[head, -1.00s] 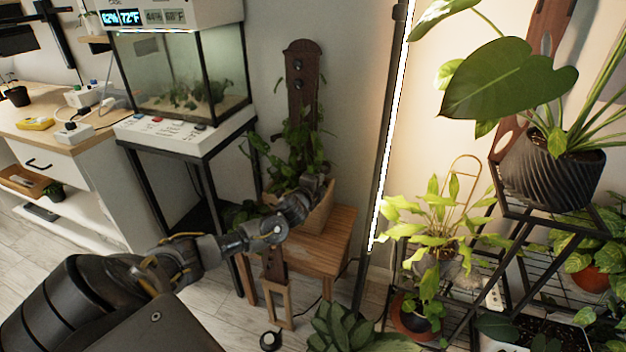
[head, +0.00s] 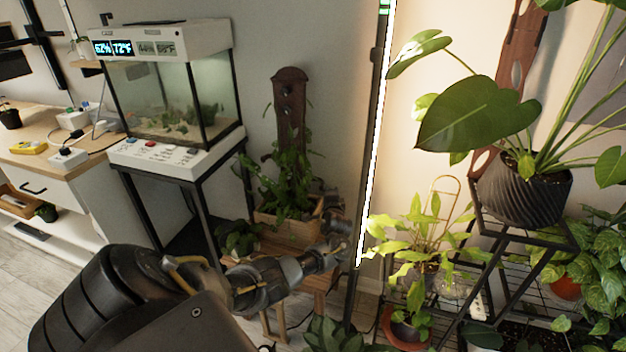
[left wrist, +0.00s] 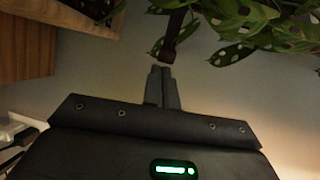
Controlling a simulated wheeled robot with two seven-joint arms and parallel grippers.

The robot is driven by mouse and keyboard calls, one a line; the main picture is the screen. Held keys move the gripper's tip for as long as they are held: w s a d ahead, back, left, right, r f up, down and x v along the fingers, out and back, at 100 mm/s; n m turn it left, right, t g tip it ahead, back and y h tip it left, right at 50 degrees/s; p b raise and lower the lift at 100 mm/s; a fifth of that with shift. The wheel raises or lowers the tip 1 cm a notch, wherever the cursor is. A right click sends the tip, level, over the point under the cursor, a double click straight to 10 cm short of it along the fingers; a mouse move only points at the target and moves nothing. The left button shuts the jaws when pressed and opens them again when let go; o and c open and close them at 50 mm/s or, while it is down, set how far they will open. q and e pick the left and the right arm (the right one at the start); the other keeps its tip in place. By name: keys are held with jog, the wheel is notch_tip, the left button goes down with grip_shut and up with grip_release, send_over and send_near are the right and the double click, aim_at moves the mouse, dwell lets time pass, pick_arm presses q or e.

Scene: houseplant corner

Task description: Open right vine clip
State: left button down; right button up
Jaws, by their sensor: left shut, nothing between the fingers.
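A dark brown board (head: 290,110) with dark round fittings stands upright behind a leafy vine (head: 285,175) in a wooden planter box (head: 283,225). I cannot make out which fitting is the right vine clip, or whether it is open. My left gripper (head: 332,203) is just right of the planter, small and dark in the head view. In the left wrist view my left gripper (left wrist: 162,72) is shut and empty. Just beyond its tips are a dark rod-like part (left wrist: 175,32) and white-spotted leaves (left wrist: 240,25). My right gripper is not in view.
The planter stands on a wooden stool (head: 275,252). A lit vertical light strip (head: 376,130) rises close right of my left gripper. A black plant rack (head: 500,215) fills the right side. A glass terrarium (head: 175,95) stands at left.

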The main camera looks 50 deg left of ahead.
pick_arm(q)
jog(key=shift+w+a, duration=0.15)
jog(key=shift+w, duration=0.3)
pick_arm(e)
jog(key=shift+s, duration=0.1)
